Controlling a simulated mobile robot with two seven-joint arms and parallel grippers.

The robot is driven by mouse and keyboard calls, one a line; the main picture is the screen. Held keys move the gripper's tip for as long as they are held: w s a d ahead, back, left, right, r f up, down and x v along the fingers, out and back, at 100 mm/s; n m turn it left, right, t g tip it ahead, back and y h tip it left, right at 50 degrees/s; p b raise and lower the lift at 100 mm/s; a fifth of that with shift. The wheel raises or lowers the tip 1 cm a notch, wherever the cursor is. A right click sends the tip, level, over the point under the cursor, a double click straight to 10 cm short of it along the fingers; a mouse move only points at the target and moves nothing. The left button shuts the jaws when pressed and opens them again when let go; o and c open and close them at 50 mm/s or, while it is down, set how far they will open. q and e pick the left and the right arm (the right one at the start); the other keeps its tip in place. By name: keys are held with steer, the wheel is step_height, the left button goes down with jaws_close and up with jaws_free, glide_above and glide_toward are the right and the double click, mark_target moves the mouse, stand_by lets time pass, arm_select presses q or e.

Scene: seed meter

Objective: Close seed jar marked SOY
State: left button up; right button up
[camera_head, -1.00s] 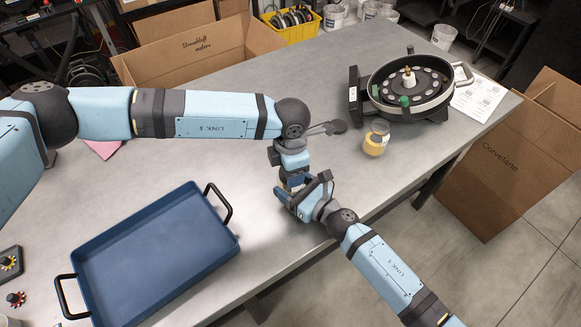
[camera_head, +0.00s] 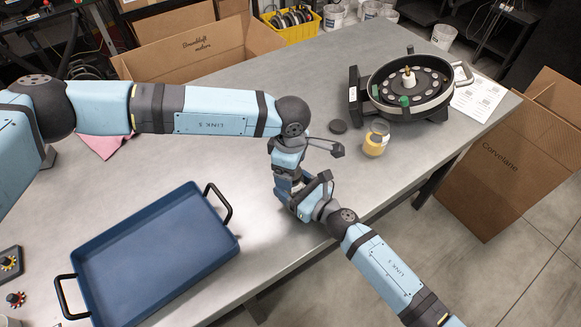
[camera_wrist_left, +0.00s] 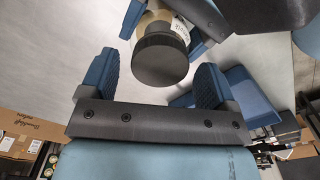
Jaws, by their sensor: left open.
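In the left wrist view, a jar with tan contents (camera_wrist_left: 152,20) carries a dark round lid (camera_wrist_left: 160,62) at its near end. My right gripper (camera_wrist_left: 165,22) is shut around this jar. My left gripper (camera_wrist_left: 155,80) is open, its blue fingers on either side of the lid with visible gaps. In the head view, my left gripper (camera_head: 284,187) and right gripper (camera_head: 303,195) meet above the table's front edge and hide the held jar. A clear jar with yellow contents (camera_head: 375,140) stands on the table, and a dark disc-like lid (camera_head: 338,126) lies beside it. No SOY marking is readable.
The round seed meter (camera_head: 442,95) stands at the back right. An empty blue tray (camera_head: 215,250) lies at the front left. Cardboard boxes stand behind the table (camera_head: 275,88) and to its right. The table's middle back is clear.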

arm_select(q)
steer(key=shift+r, duration=2)
steer(key=shift+c, duration=0.4)
steer(key=shift+s+d+r+n, duration=0.2)
steer(key=shift+d+n, duration=0.15)
steer(key=shift+n, duration=0.75)
steer(key=n, duration=0.2)
steer(key=r+n, duration=0.1)
steer(key=n, duration=0.1)
steer(key=shift+s+d, duration=0.15)
steer(key=shift+d, duration=0.1)
steer(key=n, duration=0.2)
steer(key=r+n, duration=0.1)
steer(key=n, duration=0.1)
steer(key=shift+a, duration=0.1)
steer(key=n, duration=0.3)
steer(key=a+r+n, duration=0.1)
steer(key=n, duration=0.1)
steer(key=shift+w, duration=0.3)
steer(key=shift+f, duration=4)
